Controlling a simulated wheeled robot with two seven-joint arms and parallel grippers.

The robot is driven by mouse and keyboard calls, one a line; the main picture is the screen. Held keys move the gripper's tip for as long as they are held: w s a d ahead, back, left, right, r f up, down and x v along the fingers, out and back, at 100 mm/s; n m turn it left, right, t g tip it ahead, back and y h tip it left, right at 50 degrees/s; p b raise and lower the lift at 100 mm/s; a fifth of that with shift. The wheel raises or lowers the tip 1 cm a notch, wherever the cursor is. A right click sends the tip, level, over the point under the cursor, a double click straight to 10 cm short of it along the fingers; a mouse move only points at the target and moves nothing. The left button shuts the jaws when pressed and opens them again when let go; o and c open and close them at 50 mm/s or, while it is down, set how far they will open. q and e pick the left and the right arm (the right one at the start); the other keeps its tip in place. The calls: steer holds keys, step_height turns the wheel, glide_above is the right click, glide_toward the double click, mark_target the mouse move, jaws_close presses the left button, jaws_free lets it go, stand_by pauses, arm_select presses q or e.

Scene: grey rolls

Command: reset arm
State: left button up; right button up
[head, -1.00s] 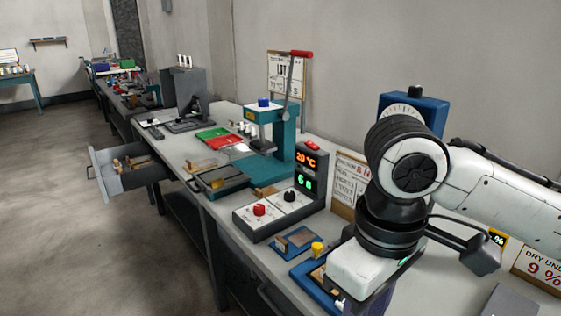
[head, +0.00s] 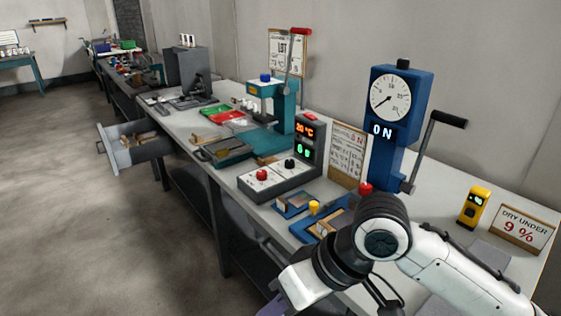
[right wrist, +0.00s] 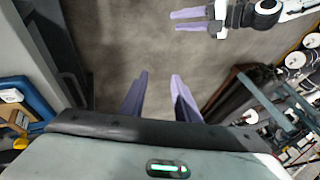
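My right arm (head: 430,260) comes in from the right in the head view, low over the front of the bench. Its gripper is mostly cut off at the bottom edge, with a bit of purple finger (head: 272,309) showing. In the right wrist view my right gripper (right wrist: 160,75) has its two purple fingers apart, with nothing between them and bare floor beyond. My left gripper (right wrist: 173,20) shows at the top of the right wrist view, its purple fingers apart and empty. The left arm is not in the head view.
An open drawer (head: 122,153) juts out left.

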step_height(320, 180, down, 16)
steer(key=w+d+r+m+t+y, duration=0.1)
steer(key=w+d+m+t+y, duration=0.1)
steer(key=m+t, duration=0.35)
steer(key=s+d+f+t+h, duration=0.2)
steer(key=s+d+f+h, duration=0.4)
steer(key=s+d+f, duration=0.7)
steer(key=d+f, duration=0.1)
steer(key=d, duration=0.1)
steer(key=shift+d+f, duration=0.2)
steer(key=shift+d, duration=0.1)
